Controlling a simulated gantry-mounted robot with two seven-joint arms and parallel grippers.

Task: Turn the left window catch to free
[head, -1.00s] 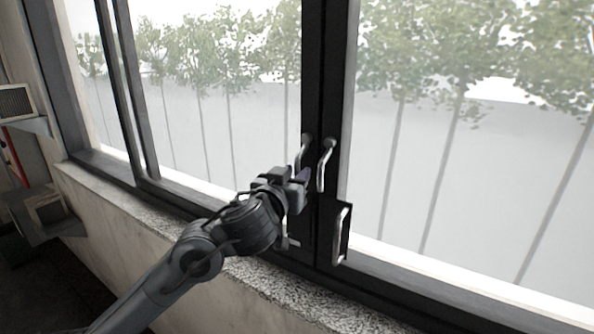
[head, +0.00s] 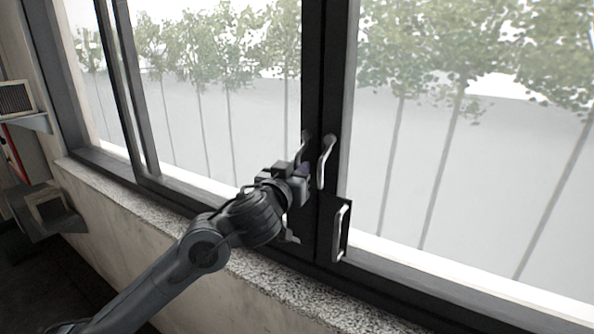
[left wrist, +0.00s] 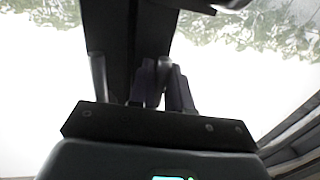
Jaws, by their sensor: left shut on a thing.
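The left window catch (head: 304,146) is a grey lever on the dark middle window frame. Its upper end shows in the head view, and its lower part is hidden at my gripper. My left gripper (head: 301,175) is shut on this catch, coming from the lower left. In the left wrist view the two dark fingers (left wrist: 162,86) stand close together with a grey piece of the catch (left wrist: 163,66) between them. The right catch (head: 325,163) hangs just to the right, apart from the gripper, with its lower end slanting slightly left. My right gripper is in neither view.
A pull handle (head: 341,230) on a dark plate is below the right catch. The granite sill (head: 235,262) runs under the window, below my left arm. A grey shelf (head: 45,212) stands at the far left. The glass to both sides is unobstructed.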

